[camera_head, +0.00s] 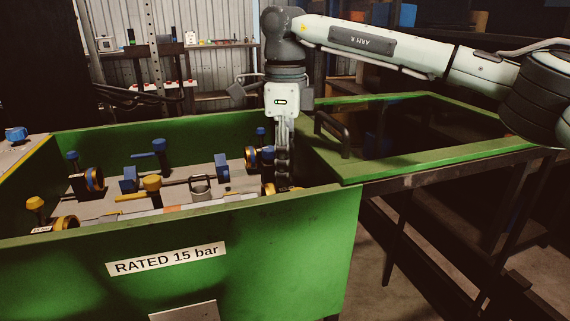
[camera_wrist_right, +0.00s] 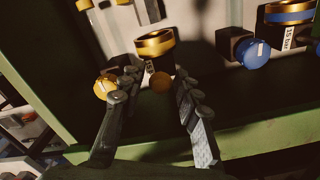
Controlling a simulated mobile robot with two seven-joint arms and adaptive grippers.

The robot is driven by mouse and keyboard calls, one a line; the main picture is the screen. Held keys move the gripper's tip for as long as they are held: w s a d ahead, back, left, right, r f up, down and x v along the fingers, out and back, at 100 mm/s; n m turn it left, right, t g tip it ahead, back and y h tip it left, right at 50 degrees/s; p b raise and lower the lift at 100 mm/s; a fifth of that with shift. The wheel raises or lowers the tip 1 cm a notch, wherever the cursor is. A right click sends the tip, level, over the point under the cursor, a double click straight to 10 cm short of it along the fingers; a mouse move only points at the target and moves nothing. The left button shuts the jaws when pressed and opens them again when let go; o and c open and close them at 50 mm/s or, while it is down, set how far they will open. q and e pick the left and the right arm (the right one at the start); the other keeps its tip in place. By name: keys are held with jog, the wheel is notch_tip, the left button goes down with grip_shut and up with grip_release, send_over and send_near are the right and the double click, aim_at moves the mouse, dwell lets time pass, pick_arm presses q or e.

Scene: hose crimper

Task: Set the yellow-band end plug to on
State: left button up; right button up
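The end plug with a yellow-gold band (camera_wrist_right: 155,42) shows at the upper middle of the right wrist view. A yellow knob (camera_wrist_right: 105,87) and a small orange-yellow round end (camera_wrist_right: 160,82) are just below it. In the head view a gold band (camera_head: 268,189) shows partly behind my right gripper (camera_head: 283,182), which reaches down into the green box. In the wrist view my right gripper (camera_wrist_right: 154,80) is open, its fingers either side of the round end. I cannot tell whether they touch anything. My left gripper is out of view.
The green box (camera_head: 215,250), marked RATED 15 bar, has high walls around a pale bed. Another gold-banded fitting (camera_head: 66,222) and a blue-banded one (camera_head: 94,179) stand at the left. The open green lid (camera_head: 450,156) with a dark handle is on the right.

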aim_at(266, 186)
grip_shut()
jog(key=shift+s+a+r, duration=0.1)
jog(key=shift+s+a, duration=0.05)
jog(key=shift+a, duration=0.35)
jog(key=shift+s+a+p, duration=0.2)
jog(key=shift+a, duration=0.4)
jog(key=shift+s+a+p, duration=0.15)
jog(key=shift+a, duration=0.45)
jog(key=shift+o, duration=1.6)
grip_release()
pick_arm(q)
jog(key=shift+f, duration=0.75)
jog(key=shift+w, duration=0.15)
